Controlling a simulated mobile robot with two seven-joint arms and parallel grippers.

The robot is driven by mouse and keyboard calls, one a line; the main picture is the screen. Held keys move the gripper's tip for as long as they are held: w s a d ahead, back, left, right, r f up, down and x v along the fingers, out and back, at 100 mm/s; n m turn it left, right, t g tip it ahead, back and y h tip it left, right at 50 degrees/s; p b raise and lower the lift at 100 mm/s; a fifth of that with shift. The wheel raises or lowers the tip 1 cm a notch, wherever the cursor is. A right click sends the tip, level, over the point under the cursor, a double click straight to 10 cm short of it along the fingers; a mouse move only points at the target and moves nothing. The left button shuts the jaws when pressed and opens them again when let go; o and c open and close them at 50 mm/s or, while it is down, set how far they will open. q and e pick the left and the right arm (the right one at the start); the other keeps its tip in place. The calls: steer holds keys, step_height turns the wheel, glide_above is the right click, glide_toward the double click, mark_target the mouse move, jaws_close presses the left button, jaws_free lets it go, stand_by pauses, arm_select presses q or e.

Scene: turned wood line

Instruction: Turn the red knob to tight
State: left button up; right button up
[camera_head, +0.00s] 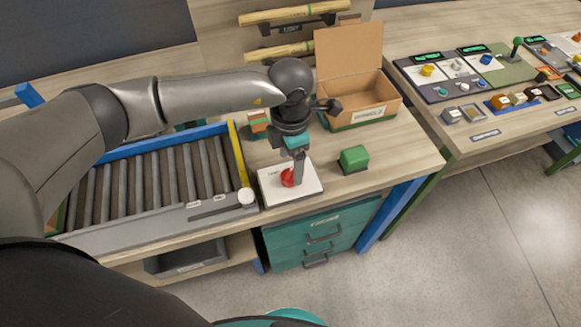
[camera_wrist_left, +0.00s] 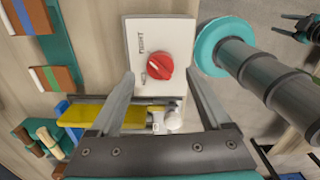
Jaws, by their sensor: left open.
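The red knob (camera_head: 288,178) sits on a white panel (camera_head: 312,187) at the front of the wooden bench. In the left wrist view the round red knob (camera_wrist_left: 158,66) shows a bar grip and a pale mark, with dark lettering beside it on the white panel (camera_wrist_left: 160,28). My left gripper (camera_head: 297,177) points down over the panel. In the left wrist view its two fingers (camera_wrist_left: 160,75) are apart, on either side of the knob; contact cannot be told. A dark pronged end, apparently of my right arm, shows at that view's upper right.
A green block (camera_head: 354,158) stands right of the panel. An open cardboard box (camera_head: 362,115) is behind it. A roller conveyor (camera_head: 150,185) with a yellow end bar lies left. Teal drawers (camera_head: 318,235) are below. Another bench with control panels (camera_head: 470,75) stands at right.

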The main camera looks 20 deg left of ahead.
mark_target(291, 173)
arm_select(q)
step_height(291, 173, up, 11)
steer(key=shift+r, duration=0.15)
stand_by(0.5)
